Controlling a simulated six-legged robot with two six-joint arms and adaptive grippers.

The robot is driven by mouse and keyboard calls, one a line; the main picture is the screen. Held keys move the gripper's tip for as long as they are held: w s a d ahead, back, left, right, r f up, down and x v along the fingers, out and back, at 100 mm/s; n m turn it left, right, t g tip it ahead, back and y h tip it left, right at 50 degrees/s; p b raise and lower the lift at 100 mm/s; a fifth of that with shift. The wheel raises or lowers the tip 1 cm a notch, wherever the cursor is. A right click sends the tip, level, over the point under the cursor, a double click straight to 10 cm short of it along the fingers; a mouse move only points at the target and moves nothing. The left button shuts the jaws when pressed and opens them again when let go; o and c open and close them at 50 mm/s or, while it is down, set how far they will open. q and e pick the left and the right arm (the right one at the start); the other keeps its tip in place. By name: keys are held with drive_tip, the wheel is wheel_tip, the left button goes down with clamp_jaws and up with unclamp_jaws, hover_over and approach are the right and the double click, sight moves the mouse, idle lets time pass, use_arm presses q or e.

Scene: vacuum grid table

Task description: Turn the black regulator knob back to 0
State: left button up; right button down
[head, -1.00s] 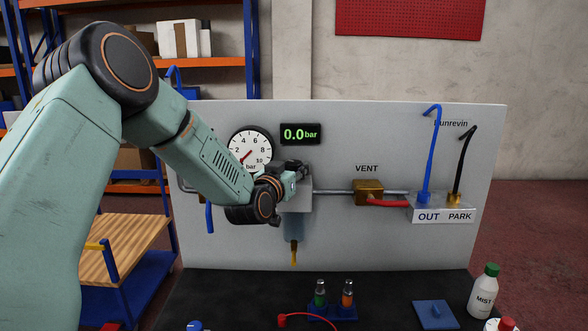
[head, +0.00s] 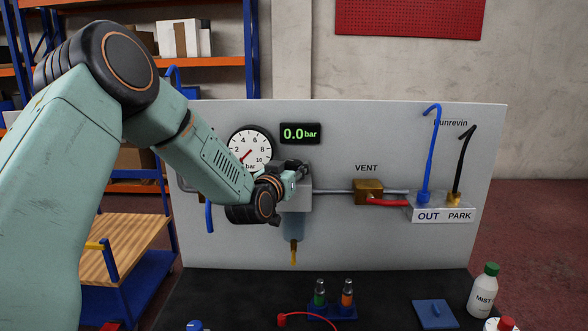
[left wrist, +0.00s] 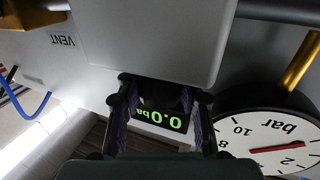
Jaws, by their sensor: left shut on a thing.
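My left gripper (head: 294,170) is at the top of the grey regulator body (head: 298,201) on the upright panel. In the left wrist view the gripper (left wrist: 162,100) has its two fingers on either side of the dark regulator knob (left wrist: 162,92), shut on it. The knob is mostly hidden by the fingers, and its marking cannot be read. The digital display (head: 300,134) reads 0.0 bar. The round gauge (head: 262,142) has its red needle pointing to the lower left, near the low end of its scale. My right gripper is not in view.
A brass vent block (head: 368,188) with a red lever sits right of the regulator. Blue (head: 433,150) and black (head: 463,165) hoses rise from the OUT and PARK block. Fittings (head: 332,310) and a MIST bottle (head: 484,293) stand on the dark tabletop below.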

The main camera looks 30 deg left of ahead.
use_arm(q)
drive_tip(key=shift+r, duration=0.25)
drive_tip(key=o, duration=0.9)
drive_tip(key=shift+s, duration=0.15)
drive_tip(key=shift+f, duration=0.1)
drive_tip(key=shift+s, duration=0.2)
drive_tip(key=s, duration=0.3)
drive_tip(key=s+d, duration=0.1)
drive_tip(key=s, duration=0.3)
drive_tip(key=s+d, duration=0.1)
drive_tip(key=s, duration=0.3)
drive_tip(key=shift+s+d, duration=0.15)
drive_tip(key=shift+s, duration=0.05)
drive_tip(key=shift+w, duration=0.1)
